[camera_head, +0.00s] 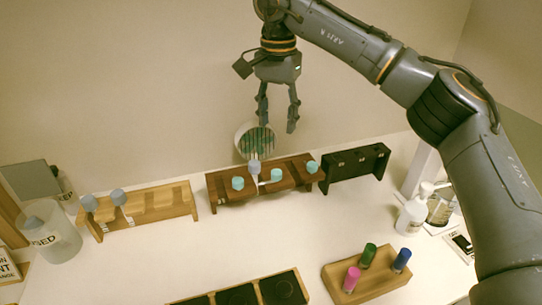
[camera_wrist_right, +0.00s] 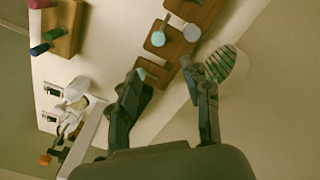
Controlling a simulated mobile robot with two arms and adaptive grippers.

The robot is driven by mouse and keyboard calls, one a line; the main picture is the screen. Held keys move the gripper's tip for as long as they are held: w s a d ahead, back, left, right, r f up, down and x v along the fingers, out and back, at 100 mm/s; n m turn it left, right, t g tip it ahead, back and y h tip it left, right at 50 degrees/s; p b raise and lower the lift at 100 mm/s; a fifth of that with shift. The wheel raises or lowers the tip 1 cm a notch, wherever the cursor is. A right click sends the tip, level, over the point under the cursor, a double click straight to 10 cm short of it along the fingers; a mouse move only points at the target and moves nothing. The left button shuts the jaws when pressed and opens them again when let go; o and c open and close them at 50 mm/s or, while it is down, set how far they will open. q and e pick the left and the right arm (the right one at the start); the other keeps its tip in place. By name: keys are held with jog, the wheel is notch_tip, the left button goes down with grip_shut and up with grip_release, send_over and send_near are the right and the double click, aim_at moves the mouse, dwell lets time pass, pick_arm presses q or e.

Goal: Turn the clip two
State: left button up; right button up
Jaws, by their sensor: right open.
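No part that I can clearly make out as clip two shows. A dark brown wooden rack (camera_head: 218,196) stands at the back middle with several teal-capped bottles, one being this teal cap (camera_head: 277,175), and a grey-capped piece with a pale pointed lower part (camera_head: 254,167). My right gripper (camera_head: 277,124) is open and empty, fingers down, above and behind this rack. In the right wrist view its spread fingers (camera_wrist_right: 166,76) have nothing between them that they touch; the rack (camera_wrist_right: 176,47) with a teal cap (camera_wrist_right: 158,39) and the grey cap (camera_wrist_right: 192,32) lies beyond them. My left gripper is out of view.
A light wooden rack (camera_head: 165,205) with grey caps stands left, beside a clear bin (camera_head: 52,240). A black rack (camera_head: 356,166) stands right. A cup with green strips (camera_head: 254,140) is behind the brown rack. A wooden block (camera_head: 340,290) holds pink, green and blue bottles in front.

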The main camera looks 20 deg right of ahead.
aim_at(277, 171)
jog(key=f, duration=0.4)
jog(key=f+p, duration=0.1)
jog(key=f, duration=0.3)
jog(key=f+p, duration=0.1)
jog(key=f, duration=0.3)
jog(key=shift+s+f, duration=0.25)
jog(key=shift+f, duration=0.4)
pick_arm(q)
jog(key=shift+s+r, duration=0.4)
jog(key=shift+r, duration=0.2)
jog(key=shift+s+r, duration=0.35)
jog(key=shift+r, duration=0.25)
pick_arm(e)
grip_shut()
